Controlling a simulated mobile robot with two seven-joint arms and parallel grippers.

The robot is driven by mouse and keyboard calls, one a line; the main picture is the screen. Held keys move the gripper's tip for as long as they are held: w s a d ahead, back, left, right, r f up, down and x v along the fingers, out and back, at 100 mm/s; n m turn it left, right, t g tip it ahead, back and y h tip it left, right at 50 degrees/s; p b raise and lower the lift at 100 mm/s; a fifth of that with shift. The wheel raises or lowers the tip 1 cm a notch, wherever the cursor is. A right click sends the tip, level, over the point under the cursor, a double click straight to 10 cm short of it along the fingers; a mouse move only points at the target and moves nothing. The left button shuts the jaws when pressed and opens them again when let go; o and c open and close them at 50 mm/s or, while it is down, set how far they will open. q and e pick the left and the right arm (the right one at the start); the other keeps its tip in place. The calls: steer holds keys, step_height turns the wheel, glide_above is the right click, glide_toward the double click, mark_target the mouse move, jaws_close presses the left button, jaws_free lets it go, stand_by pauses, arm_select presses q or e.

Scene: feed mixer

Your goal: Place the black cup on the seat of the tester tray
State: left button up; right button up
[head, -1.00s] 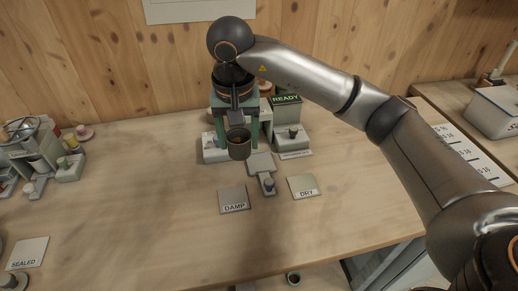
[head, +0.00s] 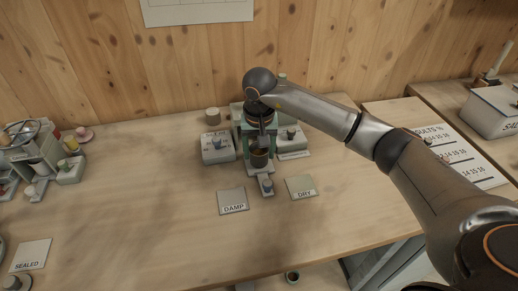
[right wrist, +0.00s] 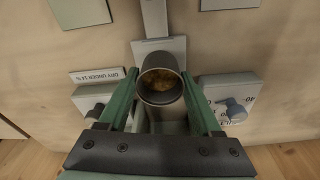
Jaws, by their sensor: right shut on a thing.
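My right gripper (head: 260,148), with green fingers, is shut on the black cup (head: 259,158) and holds it upright above the near end of the tester. In the right wrist view the cup (right wrist: 160,80) sits between the fingers with brown grainy stuff inside. The tester tray (head: 267,183) is a grey plate with a knobbed handle, pointing toward me. Its plate also shows in the right wrist view (right wrist: 150,47), right beside the cup's rim. The seat is hidden by the cup, and I cannot tell whether the cup touches it. My left gripper is out of view.
A white box with a knob (head: 217,148) stands left of the gripper, and another stands close on its right. Flat DAMP (head: 232,201) and DRY (head: 301,187) plates lie in front. The SEALED plate (head: 30,255) is at far left. The middle left of the table is clear.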

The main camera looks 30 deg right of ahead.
mark_target(259, 166)
steer(key=shift+f, duration=0.15)
steer(key=o, duration=1.4)
steer(key=shift+c, duration=0.2)
step_height(259, 166, up, 12)
steer(key=s, duration=0.1)
steer(key=shift+s+a+b, duration=0.15)
steer(key=shift+a+b, duration=0.15)
steer(key=shift+a, duration=0.05)
